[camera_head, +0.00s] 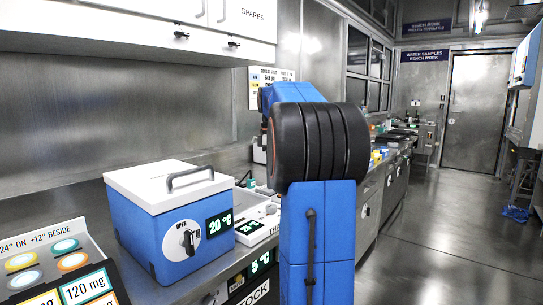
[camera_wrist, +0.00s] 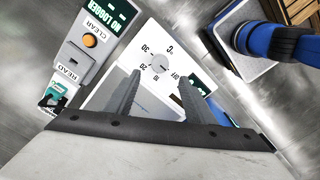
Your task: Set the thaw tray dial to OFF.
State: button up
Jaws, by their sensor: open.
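In the wrist view, the thaw tray's white panel (camera_wrist: 150,32) carries a round pale dial (camera_wrist: 158,63), with 30, 20, °C and OFF printed around it. The OFF mark lies to the right of the dial; which mark the dial points at is too small to tell. My gripper (camera_wrist: 159,77) is open, one grey finger on each side below the dial, with nothing between them. I cannot tell whether a finger touches the panel. In the head view the white thaw tray (camera_head: 256,222) shows partly behind the blue box, and my arm hides my gripper.
A blue box with a white lid (camera_head: 160,178) and a 20 °C display stands on the bench. In the wrist view, a logger panel with an orange button (camera_wrist: 90,40) lies to the left, and a blue-and-black object (camera_wrist: 262,40) on a pale plate to the right.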

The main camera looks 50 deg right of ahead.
notch_tip(320, 180, up, 8)
dwell(0.4)
jog(key=shift+f, duration=0.1)
dwell(0.4)
